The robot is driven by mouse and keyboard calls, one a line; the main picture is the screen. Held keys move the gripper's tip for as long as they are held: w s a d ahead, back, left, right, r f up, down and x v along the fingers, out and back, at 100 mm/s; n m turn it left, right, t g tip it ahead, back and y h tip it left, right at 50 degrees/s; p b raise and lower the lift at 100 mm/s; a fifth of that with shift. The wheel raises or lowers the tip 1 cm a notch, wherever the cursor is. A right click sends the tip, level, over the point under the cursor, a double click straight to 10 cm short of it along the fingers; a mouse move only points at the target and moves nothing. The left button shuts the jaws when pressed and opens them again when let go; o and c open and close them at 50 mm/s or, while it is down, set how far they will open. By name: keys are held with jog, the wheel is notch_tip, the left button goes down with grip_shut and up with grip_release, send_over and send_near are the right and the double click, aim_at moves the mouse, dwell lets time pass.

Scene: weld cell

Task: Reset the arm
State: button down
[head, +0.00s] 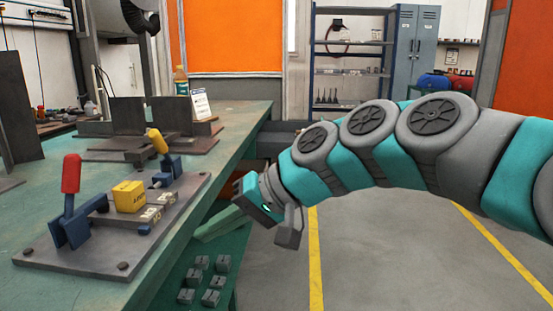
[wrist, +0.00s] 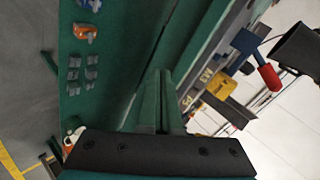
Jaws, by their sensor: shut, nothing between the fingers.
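My arm reaches in from the right of the head view, bent downward, over the floor beside the green workbench (head: 243,125). My gripper (head: 203,232) is at the bench's front edge, above a lower green surface (head: 226,246). In the wrist view the fingers of my gripper (wrist: 160,78) lie together, shut, with nothing between them. The bench edge runs close past them in that view. No object is held.
A fixture plate (head: 85,257) on the bench carries a red-handled clamp (head: 71,175), a yellow-handled clamp (head: 158,142) and a yellow block (head: 128,196). Several small grey blocks (head: 212,298) sit on the lower surface. Open floor (head: 400,250) lies right.

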jog(key=s+d+f+m+g+h+p, duration=0.1)
jog(key=s+d+f+h+p, duration=0.1)
jog(key=s+d+f+h, duration=0.3)
jog(key=s+d+f+m+g+h+p, duration=0.1)
jog(key=s+d+f+h, duration=0.4)
jog(key=s+d+f, duration=0.8)
jog(key=s+d+g+p, duration=0.1)
jog(key=s+d+p, duration=0.1)
jog(key=d, duration=0.6)
jog(key=shift+s+f+m+h, duration=0.3)
jog(key=shift+s+m+h, duration=0.1)
jog(key=shift+s, duration=0.15)
jog(key=shift+a, duration=0.15)
